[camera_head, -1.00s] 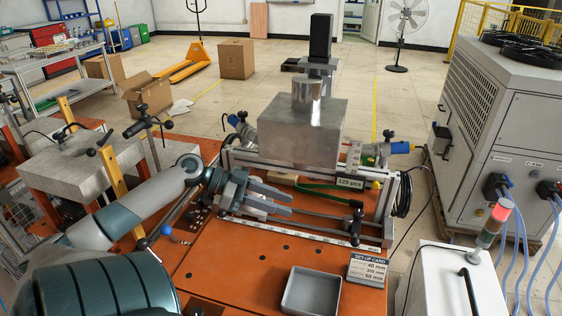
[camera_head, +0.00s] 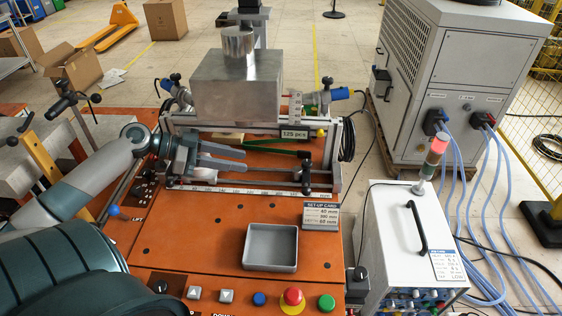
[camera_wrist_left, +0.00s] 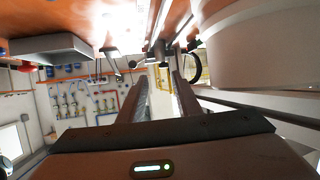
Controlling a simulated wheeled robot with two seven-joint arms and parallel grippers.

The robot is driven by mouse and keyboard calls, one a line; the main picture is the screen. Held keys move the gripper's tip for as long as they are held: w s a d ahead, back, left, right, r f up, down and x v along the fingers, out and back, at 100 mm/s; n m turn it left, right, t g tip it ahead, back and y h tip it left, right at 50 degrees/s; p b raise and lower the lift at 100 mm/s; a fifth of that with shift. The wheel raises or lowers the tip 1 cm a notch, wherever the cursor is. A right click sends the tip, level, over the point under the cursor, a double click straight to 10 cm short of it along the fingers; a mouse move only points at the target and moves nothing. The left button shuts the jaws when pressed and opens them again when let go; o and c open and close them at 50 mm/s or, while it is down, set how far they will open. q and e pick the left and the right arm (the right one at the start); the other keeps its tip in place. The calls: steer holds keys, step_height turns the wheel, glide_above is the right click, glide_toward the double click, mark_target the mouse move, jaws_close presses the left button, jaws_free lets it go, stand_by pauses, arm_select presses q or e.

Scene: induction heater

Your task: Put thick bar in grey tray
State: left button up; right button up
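The empty grey tray (camera_head: 270,247) sits on the orange bench top in front of the metal rig, in the head view. I cannot pick out the thick bar with certainty in either view. My left gripper (camera_head: 243,159) is at the front left of the rig, behind and left of the tray, with its fingers pointing right. In the left wrist view its two fingers (camera_wrist_left: 160,90) stand apart, with only background showing between them. The grey tray appears to show at upper left there (camera_wrist_left: 48,47). My right gripper is not in view.
A large metal block (camera_head: 236,88) stands on the rig behind my gripper. A set-up card (camera_head: 321,216) stands right of the tray. Push buttons (camera_head: 292,299) line the bench's front edge. A white cabinet (camera_head: 392,235) stands to the right.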

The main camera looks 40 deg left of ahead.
arm_select(q)
steer(key=p, duration=0.5)
glide_toward(297, 176)
steer(key=w+d, duration=0.1)
steer(key=w+d+f, duration=0.1)
steer(key=w, duration=0.1)
steer(key=w+d, duration=0.1)
steer(key=shift+w+f, duration=0.25)
steer(key=shift+w, duration=0.1)
steer(key=shift+x, duration=0.95)
steer(key=shift+s+a+f, duration=0.1)
jaws_close()
